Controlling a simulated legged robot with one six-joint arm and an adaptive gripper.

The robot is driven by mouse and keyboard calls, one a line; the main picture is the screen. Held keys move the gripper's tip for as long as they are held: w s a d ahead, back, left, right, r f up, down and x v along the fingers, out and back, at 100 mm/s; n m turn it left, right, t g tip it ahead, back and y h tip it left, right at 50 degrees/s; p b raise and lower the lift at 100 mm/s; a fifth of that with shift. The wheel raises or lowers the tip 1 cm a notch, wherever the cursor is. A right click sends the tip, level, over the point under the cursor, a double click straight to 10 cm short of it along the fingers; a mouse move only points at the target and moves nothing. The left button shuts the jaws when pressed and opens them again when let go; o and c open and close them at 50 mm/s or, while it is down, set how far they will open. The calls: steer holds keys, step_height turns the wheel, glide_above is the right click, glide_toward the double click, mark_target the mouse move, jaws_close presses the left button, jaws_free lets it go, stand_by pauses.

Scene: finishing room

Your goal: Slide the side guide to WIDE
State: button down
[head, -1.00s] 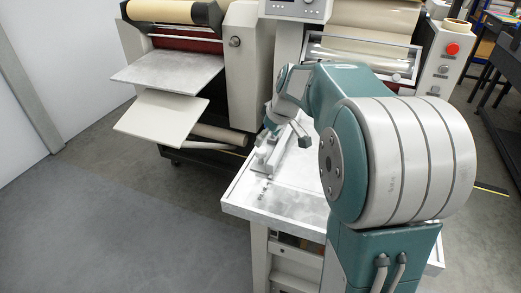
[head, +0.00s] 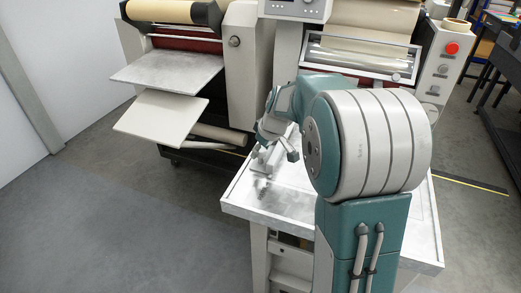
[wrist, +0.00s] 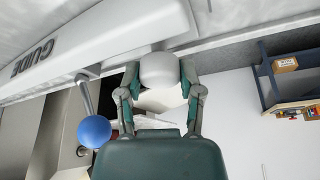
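The side guide is a pale bar marked GUIDE (wrist: 60,50), crossing the upper left of the wrist view. In the head view the guide (head: 264,160) stands on the left part of the pale metal table. A rounded white knob (wrist: 160,70) is in front of the bar's end. My gripper (wrist: 160,66) has one finger on each side of this knob, with no clear gap, and appears shut on it. In the head view my gripper (head: 292,155) is just right of the guide. Dark marks (head: 262,187) on the table are too small to read.
A blue ball on a rod (wrist: 94,131) sticks out close to my left finger in the wrist view. The table (head: 285,207) has a raised rim. A roller machine with trays (head: 165,110) stands behind left. Open floor (head: 110,220) lies left of the table.

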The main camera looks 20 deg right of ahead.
steer(key=shift+d, duration=0.1)
steer(key=s+d, duration=1.4)
steer(key=shift+s, duration=0.15)
steer(key=shift+c, duration=1.3)
jaws_free()
steer(key=v, duration=1.1)
steer(key=shift+r, duration=0.4)
steer(key=shift+s, duration=0.1)
